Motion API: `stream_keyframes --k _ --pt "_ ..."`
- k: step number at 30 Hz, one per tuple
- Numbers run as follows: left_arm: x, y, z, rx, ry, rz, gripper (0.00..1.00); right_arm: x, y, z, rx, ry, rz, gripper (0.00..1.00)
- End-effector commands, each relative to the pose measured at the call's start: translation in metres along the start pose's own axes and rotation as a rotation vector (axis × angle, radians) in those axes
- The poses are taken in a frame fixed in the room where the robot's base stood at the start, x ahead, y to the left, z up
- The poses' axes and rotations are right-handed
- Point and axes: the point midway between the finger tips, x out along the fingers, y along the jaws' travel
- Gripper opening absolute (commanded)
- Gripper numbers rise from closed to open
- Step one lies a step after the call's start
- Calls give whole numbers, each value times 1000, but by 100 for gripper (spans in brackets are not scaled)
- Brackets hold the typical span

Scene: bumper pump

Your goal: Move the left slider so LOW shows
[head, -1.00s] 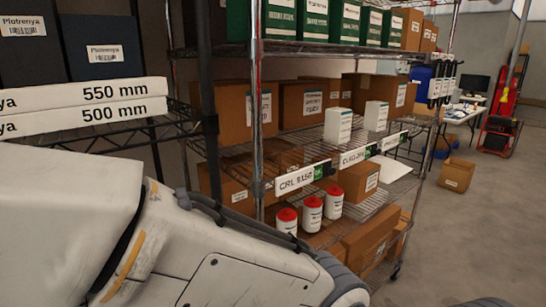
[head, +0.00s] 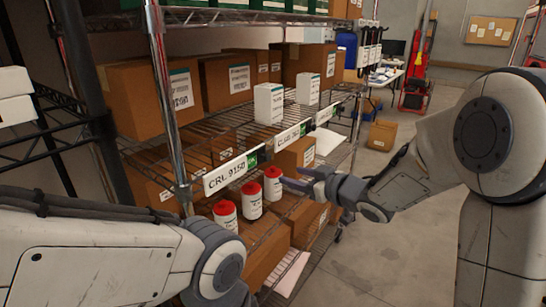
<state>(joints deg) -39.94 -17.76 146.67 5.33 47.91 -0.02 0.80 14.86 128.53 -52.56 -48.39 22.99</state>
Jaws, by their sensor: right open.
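The left label strip (head: 226,174) reads "CRL 9150" and is fixed to the front edge of a wire shelf. A small green slider piece (head: 252,159) sits at its right end; any word on it is too small to read. My right gripper (head: 296,183) reaches in from the right, open, in front of the shelf. It is below and to the right of the left slider, apart from it, close to the red-capped bottles. My left arm crosses the lower left; its gripper is out of view.
Red-capped bottles (head: 251,200) stand below. White boxes (head: 269,103) and cartons (head: 225,81) fill the shelf above. Open floor lies right.

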Motion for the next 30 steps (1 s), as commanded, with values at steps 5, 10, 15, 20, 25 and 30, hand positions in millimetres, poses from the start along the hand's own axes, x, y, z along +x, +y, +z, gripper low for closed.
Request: stream_keyframes --k 5,10,15,20,25,30 --pt "-3 0 0 0 0 0 50 -17 13 -9 40 183 -166 59" --pt "-4 0 0 0 0 0 50 -32 13 -13 68 265 -260 59" --pt "-9 1 0 0 0 0 50 -22 8 -19 72 281 -283 59" --pt "-16 1 -1 0 0 0 50 4 0 -28 72 280 -283 59" --pt "-24 2 -1 0 0 0 50 34 -8 -37 72 279 -281 59" --pt "-28 2 -2 0 0 0 50 54 -13 -42 71 279 -279 59"
